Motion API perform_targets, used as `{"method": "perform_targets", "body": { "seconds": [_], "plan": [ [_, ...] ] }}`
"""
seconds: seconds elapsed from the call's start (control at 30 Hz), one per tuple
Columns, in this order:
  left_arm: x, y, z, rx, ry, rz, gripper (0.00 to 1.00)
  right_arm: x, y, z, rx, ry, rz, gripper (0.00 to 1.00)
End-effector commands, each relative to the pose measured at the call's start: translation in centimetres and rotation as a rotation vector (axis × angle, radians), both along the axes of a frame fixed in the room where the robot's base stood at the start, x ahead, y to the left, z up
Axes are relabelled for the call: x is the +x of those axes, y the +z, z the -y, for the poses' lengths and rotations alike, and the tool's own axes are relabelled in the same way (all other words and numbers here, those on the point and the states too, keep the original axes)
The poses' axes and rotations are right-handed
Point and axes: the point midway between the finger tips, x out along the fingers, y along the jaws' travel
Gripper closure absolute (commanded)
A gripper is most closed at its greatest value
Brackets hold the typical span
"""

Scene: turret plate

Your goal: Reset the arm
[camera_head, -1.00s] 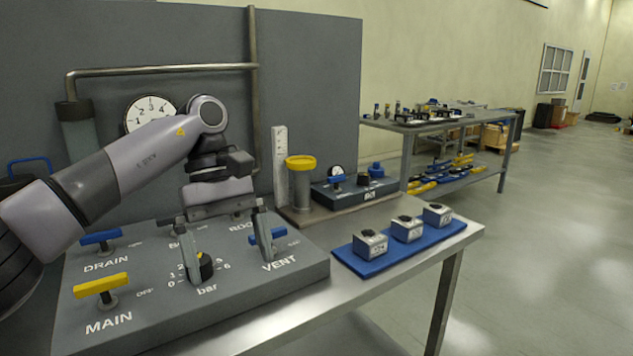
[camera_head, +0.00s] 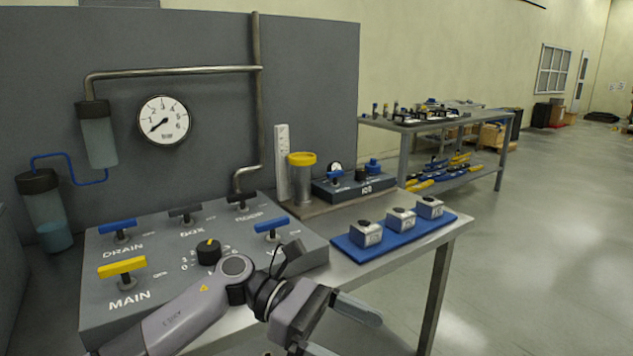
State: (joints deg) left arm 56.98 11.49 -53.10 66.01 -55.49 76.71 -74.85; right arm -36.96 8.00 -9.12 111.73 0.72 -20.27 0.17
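My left arm reaches in from the bottom edge of the head view. Its gripper (camera_head: 345,333) hangs low in front of the bench's front edge, to the right of the control panel (camera_head: 170,318). Its two fingers are apart with nothing between them, and one finger is partly cut off by the bottom edge. The gripper is clear of the black dial with a yellow mark (camera_head: 209,252). The forearm and wrist cover the panel's front right part, including the VENT label. My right gripper is not in view.
The panel carries a yellow MAIN handle (camera_head: 122,266), a blue DRAIN handle (camera_head: 117,226) and a blue handle (camera_head: 273,226) at right. A round gauge (camera_head: 164,120) hangs behind. A blue tray (camera_head: 377,255) with three blocks lies on the bench's right. Floor at right is free.

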Motion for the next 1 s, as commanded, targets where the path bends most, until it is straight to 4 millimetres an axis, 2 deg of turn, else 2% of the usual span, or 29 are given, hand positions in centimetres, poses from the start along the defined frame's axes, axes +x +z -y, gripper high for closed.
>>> {"method": "perform_targets", "body": {
  "seconds": [0.1, 0.2, 0.33, 0.47, 0.57, 0.77, 0.87, 1.0],
  "plan": [
    [-0.7, 0.1, 1.2, -0.144, 0.130, -0.265, 0.00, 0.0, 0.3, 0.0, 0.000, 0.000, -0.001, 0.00],
    [-0.5, 0.2, 1.3, -0.252, 0.238, -0.497, 0.00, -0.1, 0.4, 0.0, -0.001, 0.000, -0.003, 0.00],
    [0.4, -0.2, 0.3, -0.386, 0.371, -0.818, 0.00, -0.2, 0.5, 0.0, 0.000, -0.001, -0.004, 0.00],
    [1.5, -1.7, -1.9, -0.514, 0.495, -1.154, 0.00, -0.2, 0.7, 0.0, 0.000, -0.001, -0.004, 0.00],
    [2.1, -3.7, -4.3, -0.612, 0.583, -1.419, 0.00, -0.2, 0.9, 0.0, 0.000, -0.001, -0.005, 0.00],
    [1.8, -9.8, -10.0, -0.815, 0.742, -1.949, 0.00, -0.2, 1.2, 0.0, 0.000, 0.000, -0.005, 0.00],
    [0.5, -13.5, -13.0, -0.927, 0.812, -2.210, 0.00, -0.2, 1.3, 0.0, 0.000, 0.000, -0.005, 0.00],
    [-2.8, -19.0, -17.3, -1.104, 0.902, -2.563, 0.00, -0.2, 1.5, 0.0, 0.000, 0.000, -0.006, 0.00]
  ]
}}
